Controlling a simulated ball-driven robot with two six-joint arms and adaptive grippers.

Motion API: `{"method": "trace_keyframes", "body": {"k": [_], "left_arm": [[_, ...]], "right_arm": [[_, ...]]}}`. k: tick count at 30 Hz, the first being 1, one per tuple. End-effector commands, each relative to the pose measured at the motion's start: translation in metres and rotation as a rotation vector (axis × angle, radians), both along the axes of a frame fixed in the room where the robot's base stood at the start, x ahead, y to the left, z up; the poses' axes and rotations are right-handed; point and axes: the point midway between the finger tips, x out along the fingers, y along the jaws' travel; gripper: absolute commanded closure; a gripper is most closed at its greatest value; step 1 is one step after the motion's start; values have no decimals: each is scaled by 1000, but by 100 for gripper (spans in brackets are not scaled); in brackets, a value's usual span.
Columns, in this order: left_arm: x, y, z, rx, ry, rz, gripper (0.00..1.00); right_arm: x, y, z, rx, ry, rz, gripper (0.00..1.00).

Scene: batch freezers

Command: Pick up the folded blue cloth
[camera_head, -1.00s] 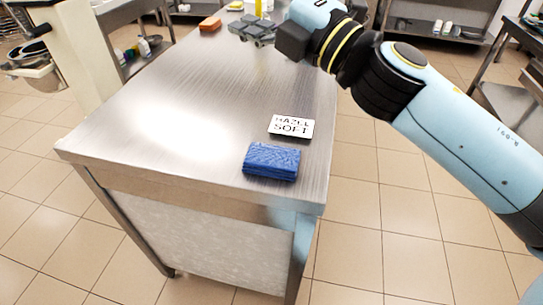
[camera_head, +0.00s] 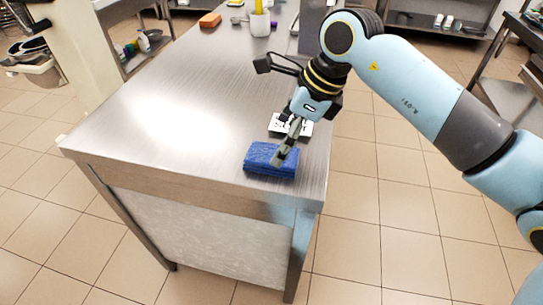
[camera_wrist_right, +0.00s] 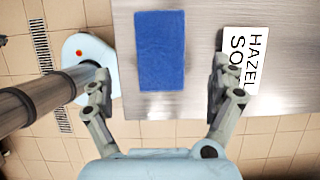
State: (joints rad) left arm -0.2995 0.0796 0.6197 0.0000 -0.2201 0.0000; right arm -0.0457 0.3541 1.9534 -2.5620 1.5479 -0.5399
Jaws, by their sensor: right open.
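The folded blue cloth (camera_head: 268,160) lies flat near the front right corner of the steel table (camera_head: 150,110). In the right wrist view the cloth (camera_wrist_right: 160,30) is a blue rectangle between the two spread fingers. My right gripper (camera_head: 283,152) is open and points down over the cloth, covering part of its right side in the head view. In the wrist view the right gripper (camera_wrist_right: 160,78) has one finger on each side of the cloth, with clear gaps and nothing held. I cannot tell its exact height above the cloth. My left gripper is not in view.
A white label card (camera_head: 302,126) lies just behind the cloth, partly hidden by my gripper; its lettering shows in the wrist view (camera_wrist_right: 245,55). An orange block (camera_head: 210,20) and a white cup (camera_head: 260,24) stand at the table's far end. The table left of the cloth is clear.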

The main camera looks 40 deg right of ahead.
Motion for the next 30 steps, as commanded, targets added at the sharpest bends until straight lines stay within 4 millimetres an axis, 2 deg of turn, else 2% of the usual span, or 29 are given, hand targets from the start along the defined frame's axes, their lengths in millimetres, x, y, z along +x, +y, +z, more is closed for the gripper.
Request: {"method": "trace_keyframes", "body": {"k": [5, 12, 21, 30], "left_arm": [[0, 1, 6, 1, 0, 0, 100], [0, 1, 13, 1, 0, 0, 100], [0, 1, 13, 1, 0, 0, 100], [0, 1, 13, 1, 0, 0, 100]], "right_arm": [[5, 5, -13, 3, 2, -1, 8], [16, 13, -47, 3, 0, -1, 8], [17, 14, -52, 0, -2, 1, 9], [17, 14, -52, 0, -2, 1, 48]]}}
